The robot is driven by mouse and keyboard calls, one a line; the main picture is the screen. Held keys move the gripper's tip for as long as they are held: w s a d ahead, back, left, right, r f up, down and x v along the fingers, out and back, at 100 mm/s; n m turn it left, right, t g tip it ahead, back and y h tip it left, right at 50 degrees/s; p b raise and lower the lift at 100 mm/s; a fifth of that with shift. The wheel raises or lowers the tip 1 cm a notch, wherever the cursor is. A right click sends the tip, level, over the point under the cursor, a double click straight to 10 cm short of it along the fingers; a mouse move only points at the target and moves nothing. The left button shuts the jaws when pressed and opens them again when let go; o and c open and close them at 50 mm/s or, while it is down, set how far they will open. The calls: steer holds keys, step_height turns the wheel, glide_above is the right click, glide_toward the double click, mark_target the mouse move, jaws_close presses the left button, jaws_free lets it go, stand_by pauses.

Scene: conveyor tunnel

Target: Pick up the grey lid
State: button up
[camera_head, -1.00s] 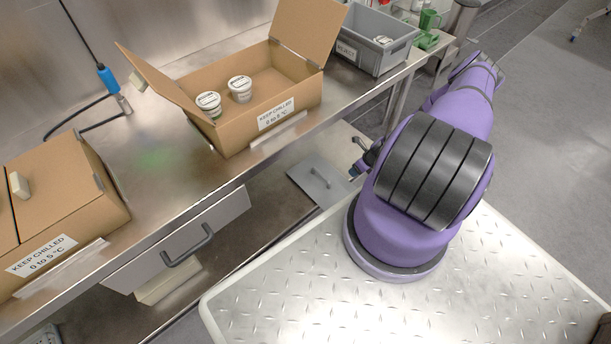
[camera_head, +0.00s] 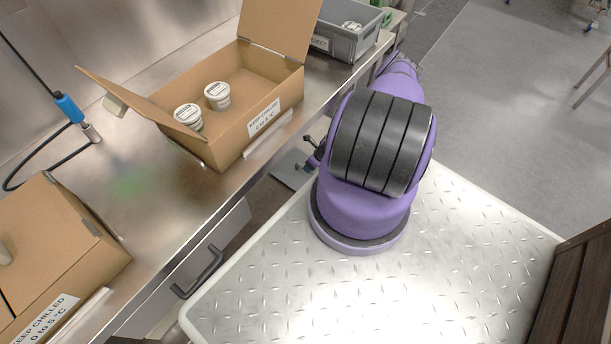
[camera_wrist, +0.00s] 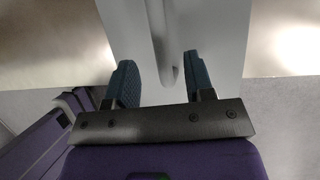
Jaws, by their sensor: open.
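In the wrist view the lid (camera_wrist: 213,30) is a flat pale grey panel with a bar handle (camera_wrist: 160,40). My gripper (camera_wrist: 159,66) is open, its two teal fingers apart. The handle's near end appears between the fingertips, with no visible contact; I cannot tell the depth gap. In the head view my arm hides most of the gripper.
On the steel bench (camera_head: 150,205) stand an open cardboard box (camera_head: 235,130) with two white tubs (camera_head: 217,96), another box (camera_head: 60,250) and a grey crate (camera_head: 345,42). A drawer handle (camera_head: 198,272) juts out. Open floor (camera_head: 500,90) lies at the right.

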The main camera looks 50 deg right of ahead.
steer(key=shift+x, duration=2.5)
jaws_close()
steer(key=shift+d+r, duration=0.1)
steer(key=shift+r, duration=0.5)
step_height(320, 180, up, 2)
steer(key=s+r, duration=0.1)
steer(key=s, duration=1.5)
steer(key=shift+d+r, duration=0.35)
